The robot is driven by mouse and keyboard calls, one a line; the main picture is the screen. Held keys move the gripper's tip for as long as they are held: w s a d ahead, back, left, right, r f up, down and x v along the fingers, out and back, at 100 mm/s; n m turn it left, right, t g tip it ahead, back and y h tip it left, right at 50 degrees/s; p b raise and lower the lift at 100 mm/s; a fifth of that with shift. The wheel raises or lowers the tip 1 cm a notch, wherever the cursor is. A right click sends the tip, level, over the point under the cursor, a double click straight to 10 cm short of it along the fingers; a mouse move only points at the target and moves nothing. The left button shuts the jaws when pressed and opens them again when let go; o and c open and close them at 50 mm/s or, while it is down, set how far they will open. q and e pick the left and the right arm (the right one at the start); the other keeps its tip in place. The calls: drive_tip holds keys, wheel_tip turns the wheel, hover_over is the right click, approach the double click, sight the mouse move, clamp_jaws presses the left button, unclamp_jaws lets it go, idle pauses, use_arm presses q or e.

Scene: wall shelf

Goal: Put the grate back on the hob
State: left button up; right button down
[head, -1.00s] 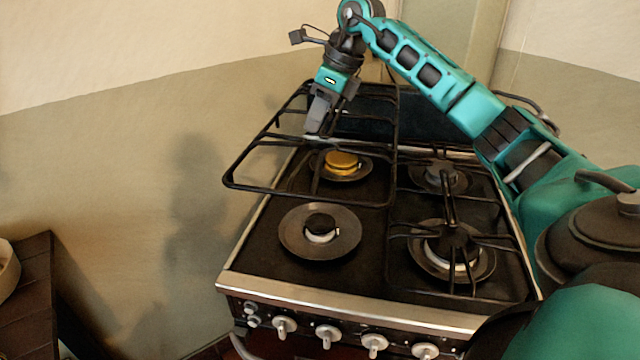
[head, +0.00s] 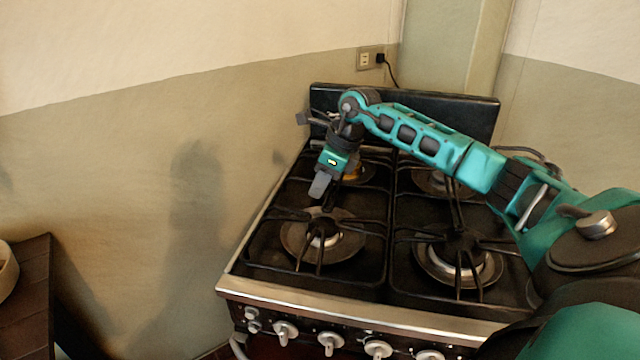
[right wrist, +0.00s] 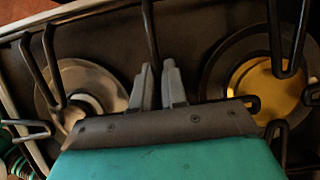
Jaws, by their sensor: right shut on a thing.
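The black wire grate (head: 384,262) lies over the left two burners of the hob (head: 262,262), level and lined up with the right-hand grate. Whether it touches the hob all round I cannot tell. My right gripper (head: 319,190) is over the middle of the grate, pointing down. In the right wrist view the right gripper (right wrist: 158,88) has its fingers close together on a bar of the grate (right wrist: 152,40), between two burners. My arm and gripper hide part of the back left burner. My left gripper is not in view.
The right grate (head: 458,236) sits over the right burners. The hob's raised back panel (head: 440,112) stands behind. Knobs (head: 331,341) line the front. A wall is close on the left, and a dark wooden table (head: 28,290) stands at lower left.

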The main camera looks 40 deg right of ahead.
sight(342, 183)
drive_tip(key=shift+r, duration=0.1)
drive_tip(key=c, duration=1.2)
unclamp_jaws()
drive_tip(key=shift+o, duration=0.2)
drive_tip(key=shift+r, duration=0.1)
drive_tip(key=v, duration=1.1)
drive_tip(key=shift+s+r, duration=0.2)
drive_tip(key=shift+r, duration=0.15)
